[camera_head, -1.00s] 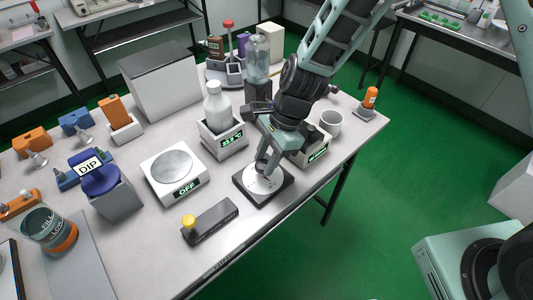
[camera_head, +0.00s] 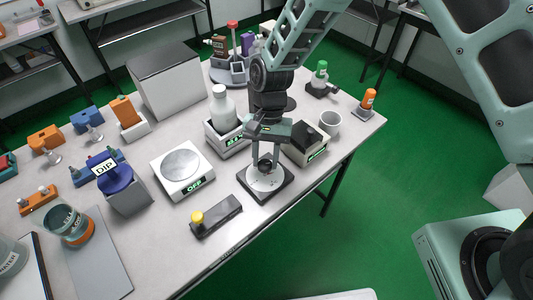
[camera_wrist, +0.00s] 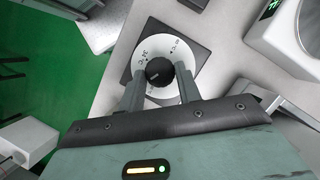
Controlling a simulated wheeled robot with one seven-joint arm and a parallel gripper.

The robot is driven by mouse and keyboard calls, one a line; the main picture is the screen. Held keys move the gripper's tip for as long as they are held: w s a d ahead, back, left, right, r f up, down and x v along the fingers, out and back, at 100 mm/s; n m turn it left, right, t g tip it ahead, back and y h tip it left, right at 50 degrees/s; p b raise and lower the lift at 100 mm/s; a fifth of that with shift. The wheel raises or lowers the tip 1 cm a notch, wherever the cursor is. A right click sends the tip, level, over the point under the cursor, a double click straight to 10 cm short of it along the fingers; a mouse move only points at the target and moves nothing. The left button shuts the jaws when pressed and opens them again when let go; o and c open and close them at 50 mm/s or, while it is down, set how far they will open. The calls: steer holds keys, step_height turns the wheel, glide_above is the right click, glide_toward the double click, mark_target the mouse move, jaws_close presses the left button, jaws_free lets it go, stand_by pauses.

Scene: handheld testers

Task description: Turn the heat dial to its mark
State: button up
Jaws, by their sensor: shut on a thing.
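The heat dial has a black knob (camera_wrist: 159,71) in the middle of a white round plate (camera_wrist: 166,38) with small dark markings, on a dark square base (camera_head: 247,188). In the head view the white plate (camera_head: 264,184) lies near the table's front edge. My gripper (camera_head: 265,168) points down over it. In the wrist view the two grey fingers of my gripper (camera_wrist: 159,74) are shut on the knob, one on each side.
A white scale (camera_head: 182,190) reading OFF and a dark block with a yellow knob (camera_head: 216,216) stand left of the dial. A bottle in a white unit (camera_head: 224,112), a black-topped box (camera_head: 306,145) and a white cup (camera_head: 329,123) stand behind it.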

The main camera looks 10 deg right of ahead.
steer(key=n, duration=0.2)
steer(key=n+h, duration=0.1)
steer(key=shift+w+a+n+h, duration=0.1)
steer(key=shift+a+n+h, duration=0.1)
steer(key=shift+n+h, duration=0.15)
steer(key=n+h, duration=0.1)
steer(key=n, duration=0.2)
steer(key=shift+a+n, duration=0.15)
steer(key=shift+n, duration=0.2)
steer(key=n, duration=0.2)
steer(key=n+t+h, duration=0.1)
steer(key=n, duration=0.1)
steer(key=n+h, duration=0.1)
steer(key=n, duration=0.1)
steer(key=shift+s+a+t, duration=0.2)
steer(key=shift+s+t, duration=0.05)
steer(key=shift+t, duration=0.15)
steer(key=n+t, duration=0.1)
steer(key=n, duration=0.2)
steer(key=n+t+h, duration=0.1)
steer(key=n, duration=0.1)
steer(key=shift+s+a+n, duration=0.1)
steer(key=shift+s+n, duration=0.1)
steer(key=shift+n, duration=0.2)
steer(key=shift+s+n+t, duration=0.2)
steer(key=shift+n+t, duration=0.5)
steer(key=shift+n, duration=1.3)
steer(key=o, duration=1)
steer(key=shift+c, duration=0.2)
